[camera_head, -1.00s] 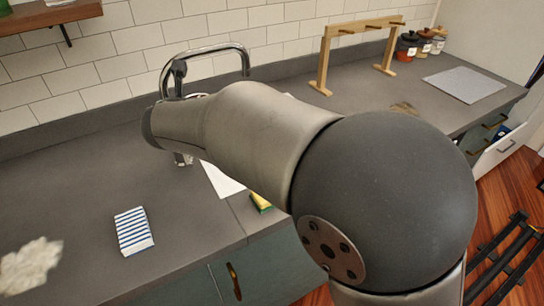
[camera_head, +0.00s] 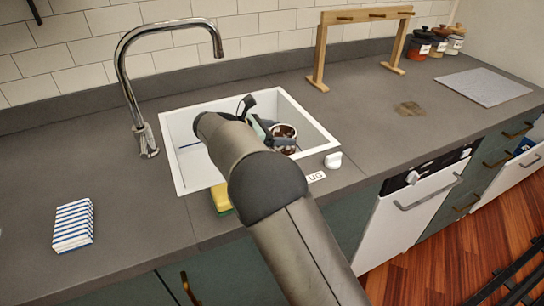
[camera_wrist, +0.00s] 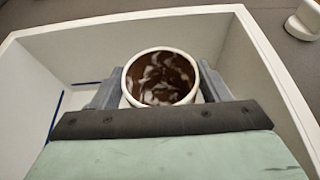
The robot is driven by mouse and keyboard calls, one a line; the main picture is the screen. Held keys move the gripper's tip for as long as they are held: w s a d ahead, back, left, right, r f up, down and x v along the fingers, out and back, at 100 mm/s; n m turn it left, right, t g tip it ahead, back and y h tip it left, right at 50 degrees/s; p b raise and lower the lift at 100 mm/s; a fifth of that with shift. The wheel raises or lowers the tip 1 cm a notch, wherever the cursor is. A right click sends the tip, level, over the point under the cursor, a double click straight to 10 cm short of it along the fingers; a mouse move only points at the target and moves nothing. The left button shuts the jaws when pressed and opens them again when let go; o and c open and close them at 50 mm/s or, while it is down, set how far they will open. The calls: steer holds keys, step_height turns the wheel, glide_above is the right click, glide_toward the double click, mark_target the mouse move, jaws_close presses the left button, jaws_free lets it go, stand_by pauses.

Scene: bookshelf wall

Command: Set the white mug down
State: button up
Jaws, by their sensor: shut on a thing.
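The white mug (camera_head: 284,136) is inside the white sink basin (camera_head: 178,172), with dark brown and white smears on its inside. In the wrist view the mug (camera_wrist: 160,78) shows its open rim upward. My gripper (camera_wrist: 159,88) is shut on the mug, with one grey finger on either side of it. In the head view my arm comes from the front and reaches over the sink's near rim, hiding part of the basin and gripper. The mug's underside is hidden, so I cannot tell whether it touches the basin floor.
A chrome tap (camera_head: 130,80) stands left of the sink. A yellow-green sponge (camera_head: 221,199) and a white knob-like piece (camera_head: 333,160) are at the near rim. A striped block (camera_head: 73,226) lies left. A wooden rack (camera_head: 318,52) and grey mat (camera_head: 483,87) are right. Counter between is mostly clear.

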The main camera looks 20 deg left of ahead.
steer(key=shift+f, duration=3.15)
steer(key=shift+f, duration=0.2)
steer(key=o, duration=1.6)
steer(key=shift+r, duration=0.1)
steer(key=shift+s+a+r, duration=0.15)
steer(key=shift+a, duration=0.05)
steer(key=v, duration=0.7)
